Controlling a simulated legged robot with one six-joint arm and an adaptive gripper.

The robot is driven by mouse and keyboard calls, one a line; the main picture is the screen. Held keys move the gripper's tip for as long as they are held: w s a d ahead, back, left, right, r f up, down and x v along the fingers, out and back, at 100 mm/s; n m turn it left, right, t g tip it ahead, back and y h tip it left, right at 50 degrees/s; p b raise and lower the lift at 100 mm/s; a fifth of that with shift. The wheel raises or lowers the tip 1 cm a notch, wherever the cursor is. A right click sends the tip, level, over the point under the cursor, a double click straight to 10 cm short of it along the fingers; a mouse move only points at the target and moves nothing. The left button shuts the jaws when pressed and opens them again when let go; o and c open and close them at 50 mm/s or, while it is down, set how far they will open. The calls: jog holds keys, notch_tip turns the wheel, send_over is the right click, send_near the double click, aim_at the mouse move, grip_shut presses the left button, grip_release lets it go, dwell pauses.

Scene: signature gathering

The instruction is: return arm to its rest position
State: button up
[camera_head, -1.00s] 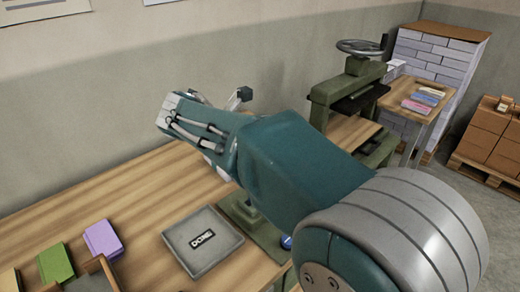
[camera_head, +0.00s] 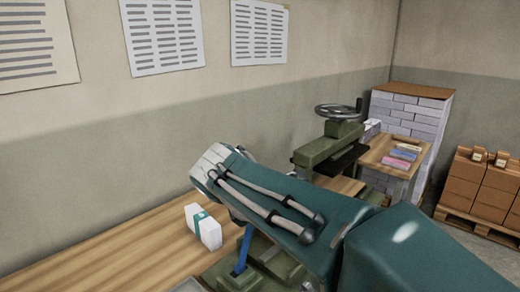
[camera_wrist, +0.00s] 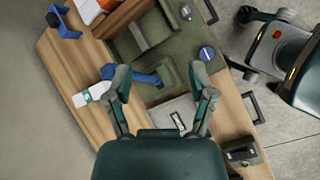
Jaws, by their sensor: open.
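My arm, teal with grey cables, reaches from the lower right of the head view to the left, over the wooden table (camera_head: 85,258). My gripper's fingers are hidden in the head view. In the wrist view my gripper (camera_wrist: 160,76) is open, with two dark teal and grey fingers spread and nothing held between them. It points down above a green machine base with a blue handle (camera_wrist: 147,76), which also shows in the head view (camera_head: 243,250).
A white block with a teal band (camera_head: 208,232) stands on the table left of my arm. A grey DONE tray (camera_wrist: 163,111) lies below the gripper. A green press with a handwheel (camera_head: 338,111) stands behind the arm. Boxes on a pallet (camera_head: 485,185) are far right.

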jog(key=s+d+f+m+y, duration=0.2)
jog(key=s+d+f+m, duration=0.2)
jog(key=s+d+m, duration=0.3)
jog(key=s+d+f+m+y, duration=0.2)
jog(key=s+d+f+m, duration=0.2)
jog(key=s+d+m, duration=0.4)
jog(key=s+m, duration=0.3)
jog(key=m, duration=0.3)
jog(key=shift+s+d+f+y, duration=0.2)
jog(key=shift+s+d+y, duration=0.05)
jog(key=shift+y, duration=0.15)
dwell(0.7)
